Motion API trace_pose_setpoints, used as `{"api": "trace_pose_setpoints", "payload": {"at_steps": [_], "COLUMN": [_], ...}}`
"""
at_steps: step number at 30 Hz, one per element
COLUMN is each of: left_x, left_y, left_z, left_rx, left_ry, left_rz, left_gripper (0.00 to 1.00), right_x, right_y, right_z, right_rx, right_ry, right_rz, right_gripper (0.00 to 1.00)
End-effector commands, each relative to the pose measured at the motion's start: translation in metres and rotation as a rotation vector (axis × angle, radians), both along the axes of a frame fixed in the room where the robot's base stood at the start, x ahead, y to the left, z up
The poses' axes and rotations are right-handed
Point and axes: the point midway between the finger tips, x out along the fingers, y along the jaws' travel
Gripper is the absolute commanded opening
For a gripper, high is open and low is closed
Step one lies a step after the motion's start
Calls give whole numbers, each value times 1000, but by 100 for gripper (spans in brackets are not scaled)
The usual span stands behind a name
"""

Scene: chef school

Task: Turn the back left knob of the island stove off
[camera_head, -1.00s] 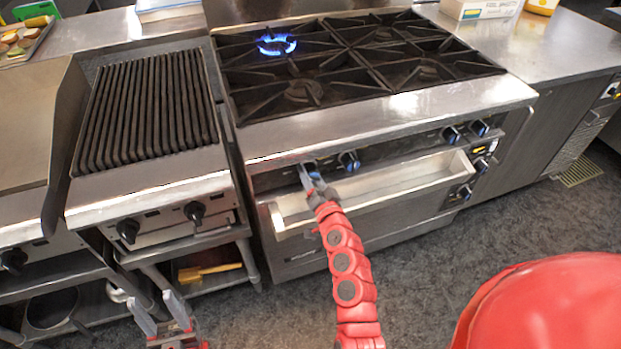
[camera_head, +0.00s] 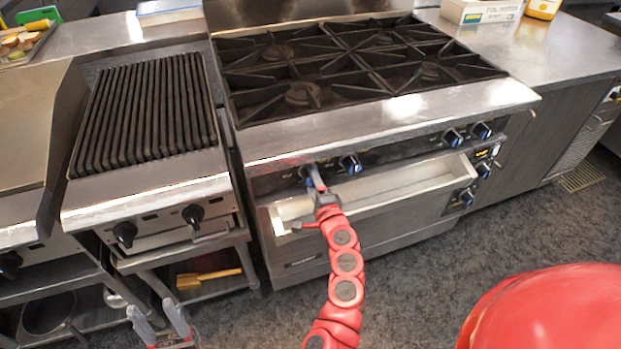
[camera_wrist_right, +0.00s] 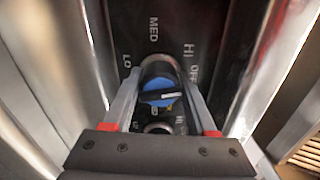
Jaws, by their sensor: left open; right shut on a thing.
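The island stove (camera_head: 400,109) has black grates and a row of blue-and-black knobs on its front. No flame shows on the back left burner (camera_head: 277,52) in the head view. My right gripper (camera_head: 316,178) reaches the leftmost knob on the stove front and is shut on it. In the right wrist view, this blue knob with a black bar (camera_wrist_right: 160,88) sits between the fingers (camera_wrist_right: 158,106), with LO, MED, HI and OFF printed around it. My left gripper (camera_head: 158,316) is open and empty, low in front of the grill, apart from the stove.
A second knob (camera_head: 350,164) sits just right of the held one. An open metal tray or drawer (camera_head: 400,188) juts out below the knobs. A charcoal grill (camera_head: 145,115) with two black knobs stands left. Grey floor (camera_head: 420,270) is clear in front.

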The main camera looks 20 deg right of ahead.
Motion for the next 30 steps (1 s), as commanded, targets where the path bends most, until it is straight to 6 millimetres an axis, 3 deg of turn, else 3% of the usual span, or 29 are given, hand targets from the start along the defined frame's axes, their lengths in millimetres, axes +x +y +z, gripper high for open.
{"api": "trace_pose_setpoints", "payload": {"at_steps": [12, 28, 29, 30], "left_x": [0, 0, 0, 0], "left_y": [0, 0, 0, 0], "left_z": [0, 0, 0, 0], "left_rx": [0, 0, 0, 0], "left_ry": [0, 0, 0, 0], "left_rz": [0, 0, 0, 0], "left_gripper": [50, 50, 50, 50], "right_x": [0, 0, 0, 0], "right_y": [-1, -1, -1, -1], "right_z": [1, 0, 0, 0], "right_rx": [178, 200, 200, 200], "right_ry": [5, 7, 7, 7], "right_rz": [-2, -1, -1, -1], "right_gripper": [2, 2, 61, 68]}}
